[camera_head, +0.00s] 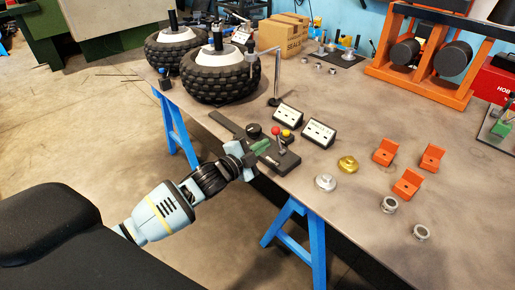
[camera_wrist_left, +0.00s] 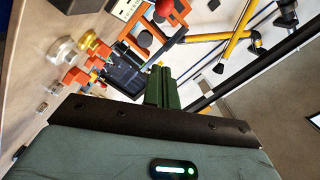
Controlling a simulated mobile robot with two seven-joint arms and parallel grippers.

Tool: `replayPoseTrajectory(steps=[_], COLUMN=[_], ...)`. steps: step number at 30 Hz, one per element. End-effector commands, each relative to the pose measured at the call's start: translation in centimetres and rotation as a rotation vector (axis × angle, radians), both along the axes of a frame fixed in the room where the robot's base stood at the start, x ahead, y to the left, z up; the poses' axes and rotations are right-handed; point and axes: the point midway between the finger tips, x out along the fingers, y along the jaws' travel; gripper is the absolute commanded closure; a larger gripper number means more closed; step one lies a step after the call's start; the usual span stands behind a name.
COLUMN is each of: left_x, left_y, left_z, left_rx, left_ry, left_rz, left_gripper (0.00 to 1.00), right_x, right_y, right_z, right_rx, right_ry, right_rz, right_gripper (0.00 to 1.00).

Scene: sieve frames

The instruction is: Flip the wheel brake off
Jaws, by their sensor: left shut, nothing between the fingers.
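A dark lever base (camera_head: 284,160) sits at the table's near edge, with an upright lever topped by a red ball (camera_head: 276,131). The red ball also shows at the top of the left wrist view (camera_wrist_left: 165,8). A yellow knob (camera_head: 286,133) stands just right of it. My left gripper (camera_head: 262,147), with green fingers, is shut and empty just left of the red-ball lever; I cannot tell whether it touches it. Its closed fingers show in the left wrist view (camera_wrist_left: 162,88). Two white label stands (camera_head: 288,117) (camera_head: 319,132) are behind the levers, their text too small to read. My right gripper is not in view.
Two black-tyred wheels (camera_head: 216,81) (camera_head: 168,55) stand at the back left, with a metal post (camera_head: 275,80) beside them. A silver knob (camera_head: 325,182), a gold knob (camera_head: 347,164) and orange brackets (camera_head: 407,184) lie to the right. An orange rack (camera_head: 415,82) stands behind.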

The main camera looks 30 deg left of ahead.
Motion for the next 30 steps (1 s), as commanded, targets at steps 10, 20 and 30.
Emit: replayPoseTrajectory(steps=[10,20,30], left_x=[-1.5,-1.5,-5.3], left_y=[0.5,0.5,-1.2], left_z=[0.0,0.0,-4.7], left_rx=[0.001,0.000,-0.105], left_ry=[0.000,0.000,0.119], left_rz=[0.001,0.001,0.012], left_gripper=[1.00,1.00,1.00], right_x=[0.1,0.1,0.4], right_y=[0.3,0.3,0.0], right_z=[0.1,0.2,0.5], right_rx=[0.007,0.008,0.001], right_ry=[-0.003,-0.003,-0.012], right_rz=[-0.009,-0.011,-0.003], right_gripper=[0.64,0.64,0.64])
